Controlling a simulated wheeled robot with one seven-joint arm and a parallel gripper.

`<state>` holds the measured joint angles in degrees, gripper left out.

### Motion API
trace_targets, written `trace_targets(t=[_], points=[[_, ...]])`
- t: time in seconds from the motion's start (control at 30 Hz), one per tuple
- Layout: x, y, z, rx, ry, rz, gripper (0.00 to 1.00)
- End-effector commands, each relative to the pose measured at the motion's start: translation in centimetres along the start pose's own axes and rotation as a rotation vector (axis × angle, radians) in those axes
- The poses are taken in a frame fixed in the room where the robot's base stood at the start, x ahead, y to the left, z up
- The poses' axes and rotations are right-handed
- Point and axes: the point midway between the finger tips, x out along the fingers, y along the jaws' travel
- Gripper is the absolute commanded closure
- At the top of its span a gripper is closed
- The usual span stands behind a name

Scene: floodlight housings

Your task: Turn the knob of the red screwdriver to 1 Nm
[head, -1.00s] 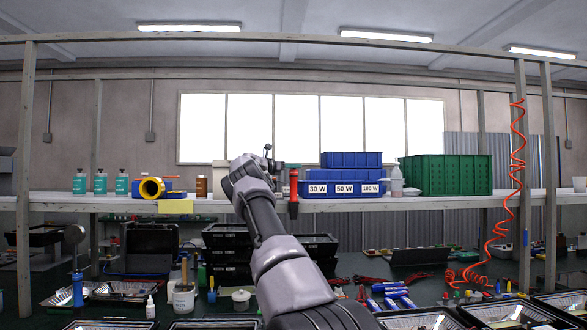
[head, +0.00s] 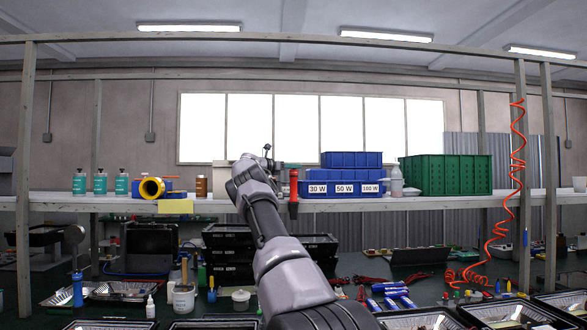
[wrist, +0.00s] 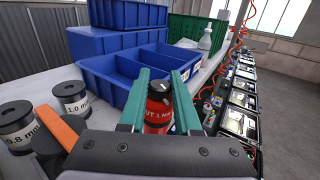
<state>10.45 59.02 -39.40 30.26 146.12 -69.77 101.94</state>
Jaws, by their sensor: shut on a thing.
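The red screwdriver (head: 293,186) stands upright at the front of the shelf in the head view. In the wrist view the red screwdriver (wrist: 157,112) sits between the two teal fingers of my gripper (wrist: 159,86). Its dark top knob (wrist: 160,89) carries a light mark. White lettering on the red body reads partly "UT 1 N"; the rest is cut off by a finger. My gripper is shut on the screwdriver near its top. In the head view my gripper (head: 277,165) reaches it from the left, its fingers small and partly hidden.
Blue bins (head: 345,189) with watt labels stand just right of the screwdriver, close behind it in the wrist view. A green crate (head: 445,175) is farther right. A white bottle (head: 396,181) stands between bins and crate.

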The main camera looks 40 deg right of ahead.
Motion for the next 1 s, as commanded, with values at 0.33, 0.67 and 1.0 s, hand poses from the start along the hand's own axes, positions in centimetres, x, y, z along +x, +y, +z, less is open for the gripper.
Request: trace_targets(t=[0.33, 0.67, 1.0], points=[[0.07, 0.08, -0.52, -0.003, 0.007, -0.001, 1.00], [0.07, 0.08, -0.54, -0.003, 0.007, -0.001, 0.49], [-0.03, 0.03, -0.18, -0.001, 0.003, -0.001, 0.38]])
